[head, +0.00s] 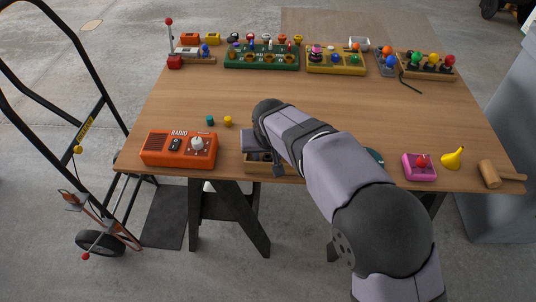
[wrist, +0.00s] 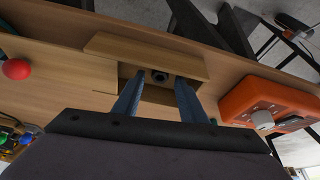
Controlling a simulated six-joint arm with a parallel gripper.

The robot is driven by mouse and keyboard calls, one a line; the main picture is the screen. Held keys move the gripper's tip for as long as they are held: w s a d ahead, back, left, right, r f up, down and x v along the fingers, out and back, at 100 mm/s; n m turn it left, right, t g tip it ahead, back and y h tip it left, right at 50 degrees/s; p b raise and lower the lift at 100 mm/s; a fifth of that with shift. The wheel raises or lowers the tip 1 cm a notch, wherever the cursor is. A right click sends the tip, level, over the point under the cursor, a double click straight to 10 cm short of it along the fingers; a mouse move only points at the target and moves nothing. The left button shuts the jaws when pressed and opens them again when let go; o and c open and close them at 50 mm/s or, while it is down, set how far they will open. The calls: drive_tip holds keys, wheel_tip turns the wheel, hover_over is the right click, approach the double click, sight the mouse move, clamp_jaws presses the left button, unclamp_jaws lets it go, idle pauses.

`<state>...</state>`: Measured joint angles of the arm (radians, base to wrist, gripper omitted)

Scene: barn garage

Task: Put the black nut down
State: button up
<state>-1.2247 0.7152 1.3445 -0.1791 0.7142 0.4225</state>
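The black nut (wrist: 159,76) shows in the wrist view as a small dark ring in a compartment of a light wooden box (wrist: 190,60). My gripper (wrist: 159,82) has its two blue fingers spread apart, one on either side of the nut. A gap shows between each fingertip and the nut. In the head view the wooden box (head: 262,169) is at the table's front edge, partly hidden by my arm. My gripper (head: 257,153) points down over it there. I cannot make out the nut in the head view.
An orange radio (head: 178,149) stands left of the box, with small teal and yellow pieces (head: 228,121) behind it. A pink button box (head: 419,167), yellow horn (head: 452,158) and mallet (head: 490,174) lie to the right. Several toy boards line the back. The table's middle is clear.

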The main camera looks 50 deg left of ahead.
drive_tip(key=v, duration=1.1)
drive_tip(key=shift+b, duration=0.45)
drive_tip(key=w+d+f+m+h, duration=0.2)
drive_tip(key=w+d+f, duration=0.1)
drive_tip(key=w+d, duration=0.85)
drive_tip(key=w+d+f+m+h, duration=0.1)
drive_tip(key=d+f+m, duration=0.1)
drive_tip(key=d, duration=0.8)
drive_tip(key=w+d+f+m, duration=0.1)
drive_tip(key=d+m, duration=0.1)
drive_tip(key=d, duration=0.8)
drive_tip(key=s+d+f+m+g, duration=0.1)
drive_tip(key=s+d+f+m, duration=0.1)
drive_tip(key=s+d, duration=0.4)
drive_tip(key=s+d+f+m+g, duration=0.1)
drive_tip(key=s+d+f, duration=0.3)
drive_tip(key=d, duration=1)
drive_tip(key=shift+s+d+f+m+g+h, duration=0.2)
drive_tip(key=shift+s+f+m+g+h, duration=0.15)
drive_tip(key=shift+s+m, duration=0.5)
drive_tip(key=shift+s+r, duration=0.1)
drive_tip(key=shift+r, duration=0.05)
